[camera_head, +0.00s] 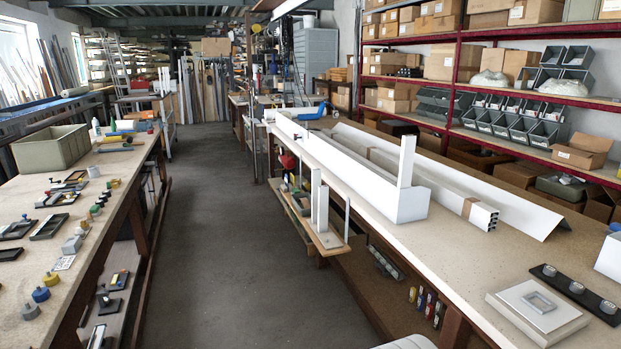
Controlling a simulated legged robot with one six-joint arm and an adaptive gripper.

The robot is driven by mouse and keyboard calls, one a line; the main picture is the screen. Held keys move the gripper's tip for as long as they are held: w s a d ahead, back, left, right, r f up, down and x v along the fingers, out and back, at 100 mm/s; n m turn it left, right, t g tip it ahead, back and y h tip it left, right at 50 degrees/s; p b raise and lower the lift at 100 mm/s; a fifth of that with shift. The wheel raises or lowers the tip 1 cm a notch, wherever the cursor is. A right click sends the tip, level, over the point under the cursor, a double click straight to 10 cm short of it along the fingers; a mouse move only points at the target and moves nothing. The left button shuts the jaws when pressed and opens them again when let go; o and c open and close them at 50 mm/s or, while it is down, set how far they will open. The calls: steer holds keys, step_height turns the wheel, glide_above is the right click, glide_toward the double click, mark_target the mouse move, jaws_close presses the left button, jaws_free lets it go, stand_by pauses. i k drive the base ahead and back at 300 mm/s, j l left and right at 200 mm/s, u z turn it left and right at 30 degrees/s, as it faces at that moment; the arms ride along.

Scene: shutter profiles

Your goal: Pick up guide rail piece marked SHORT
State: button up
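No label reading SHORT is legible, so I cannot tell which piece is the short guide rail. Two white upright profiles (318,205) of different heights stand on a small wooden side shelf (328,240) at the bench's aisle side. Another white upright piece (406,160) stands at the near end of a long white box-shaped profile (350,172) on the right bench. A bundle of white hollow profiles (483,215) with a brown band lies beside it, open ends toward me. My gripper is not in view.
The right workbench (450,260) also carries a white angled sheet (500,205), a framed white block (538,310) and a black strip with knobs (575,290). The left bench holds a green-grey bin (50,148) and small parts. The grey aisle floor (220,220) between the benches is clear.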

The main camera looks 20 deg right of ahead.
mark_target(406, 154)
steer(key=i+z, duration=0.1)
steer(key=i, duration=0.6)
steer(key=i+j+z, duration=0.15)
steer(key=i, duration=0.6)
